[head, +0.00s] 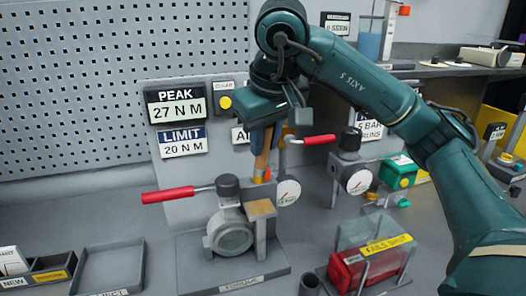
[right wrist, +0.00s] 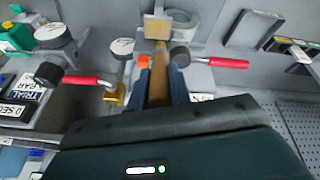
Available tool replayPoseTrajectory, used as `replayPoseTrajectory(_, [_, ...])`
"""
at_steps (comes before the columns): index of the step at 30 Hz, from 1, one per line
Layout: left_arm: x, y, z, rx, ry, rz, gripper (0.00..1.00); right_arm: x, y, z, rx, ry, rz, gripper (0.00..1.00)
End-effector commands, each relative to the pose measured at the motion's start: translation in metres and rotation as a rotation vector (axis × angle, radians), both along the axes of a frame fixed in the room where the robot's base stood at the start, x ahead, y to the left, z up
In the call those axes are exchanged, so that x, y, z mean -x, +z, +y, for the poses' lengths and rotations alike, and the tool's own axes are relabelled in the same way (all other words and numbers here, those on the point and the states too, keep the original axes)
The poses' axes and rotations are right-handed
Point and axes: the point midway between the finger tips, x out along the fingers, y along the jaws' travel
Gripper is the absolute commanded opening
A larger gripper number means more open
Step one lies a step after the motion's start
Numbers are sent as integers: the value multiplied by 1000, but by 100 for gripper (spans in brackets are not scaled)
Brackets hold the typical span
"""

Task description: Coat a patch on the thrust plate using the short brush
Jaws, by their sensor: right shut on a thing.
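My right gripper (head: 262,138) hangs in front of the back panel, shut on the short brush (head: 262,164). In the right wrist view the brush (right wrist: 158,90) lies between the blue fingers (right wrist: 160,76). A tan square face (head: 262,208), probably the thrust plate, sits on a bracket beside the round valve body (head: 230,234). It also shows just past the brush in the right wrist view (right wrist: 157,27). The brush is above it in the head view; I cannot tell whether they touch. My left gripper is out of view.
Red-handled levers (head: 168,194) and (head: 318,139) stick out near the brush, with round gauges (head: 288,190) and (head: 359,182). A red box in a clear-sided rack (head: 347,272) stands front right. An empty tray (head: 108,268) lies front left.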

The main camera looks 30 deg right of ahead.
Motion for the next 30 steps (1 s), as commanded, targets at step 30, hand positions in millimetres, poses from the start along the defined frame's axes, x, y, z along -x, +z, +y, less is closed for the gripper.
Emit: replayPoseTrajectory(30, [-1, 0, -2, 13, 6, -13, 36, 4, -9, -14, 0, -1, 0, 0])
